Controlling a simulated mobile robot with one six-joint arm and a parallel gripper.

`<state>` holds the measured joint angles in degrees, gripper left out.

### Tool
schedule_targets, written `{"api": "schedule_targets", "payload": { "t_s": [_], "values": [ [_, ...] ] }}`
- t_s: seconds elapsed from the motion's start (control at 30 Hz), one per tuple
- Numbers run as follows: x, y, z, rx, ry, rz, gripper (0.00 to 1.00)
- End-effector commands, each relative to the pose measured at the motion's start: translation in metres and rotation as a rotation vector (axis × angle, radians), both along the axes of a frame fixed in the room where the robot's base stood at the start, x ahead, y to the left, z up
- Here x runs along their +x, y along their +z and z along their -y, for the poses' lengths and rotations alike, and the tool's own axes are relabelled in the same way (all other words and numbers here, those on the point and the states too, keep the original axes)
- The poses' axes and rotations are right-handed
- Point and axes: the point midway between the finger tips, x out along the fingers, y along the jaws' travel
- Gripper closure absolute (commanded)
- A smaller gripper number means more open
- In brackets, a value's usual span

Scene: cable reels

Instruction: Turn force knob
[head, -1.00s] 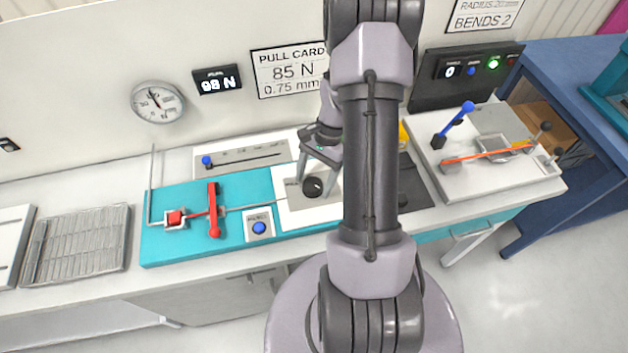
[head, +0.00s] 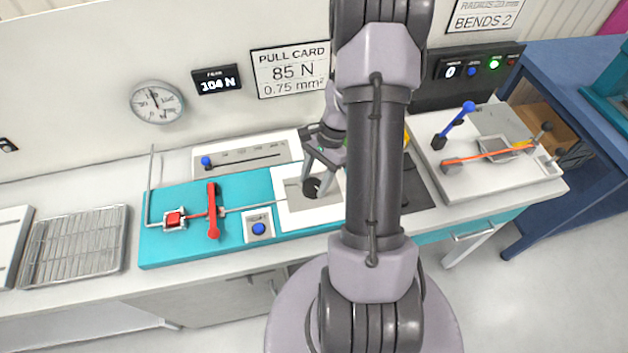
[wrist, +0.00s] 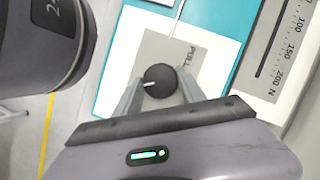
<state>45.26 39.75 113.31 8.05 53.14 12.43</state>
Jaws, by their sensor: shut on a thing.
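The force knob is a black round knob (head: 311,188) on a grey plate at the right end of the teal pull fixture (head: 180,247). My gripper (head: 320,176) is shut on the knob from above, one finger on each side. In the wrist view the knob (wrist: 160,81) sits between the two grey fingers (wrist: 160,93), its white mark pointing left. The peak display (head: 217,80) reads 104 N. The pull card (head: 291,71) reads 85 N and 0.75 mm².
A red lever (head: 213,210) and a blue button (head: 259,228) are on the fixture. A slide scale with a blue knob (head: 206,161) is behind it. A bend fixture with a blue lever (head: 455,125) stands at right. A wire rack (head: 75,246) lies at left.

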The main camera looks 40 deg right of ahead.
Motion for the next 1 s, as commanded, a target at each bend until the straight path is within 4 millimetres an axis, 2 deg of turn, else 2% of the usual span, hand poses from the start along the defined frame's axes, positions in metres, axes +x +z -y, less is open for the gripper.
{"api": "schedule_targets", "payload": {
  "t_s": [0.7,1.0],
  "values": [
    [-0.0036,-0.0017,-0.001,-0.001,-0.662,0.002,0.93],
    [-0.0045,-0.001,-0.0019,-0.002,-0.894,0.002,0.93]
  ]
}}
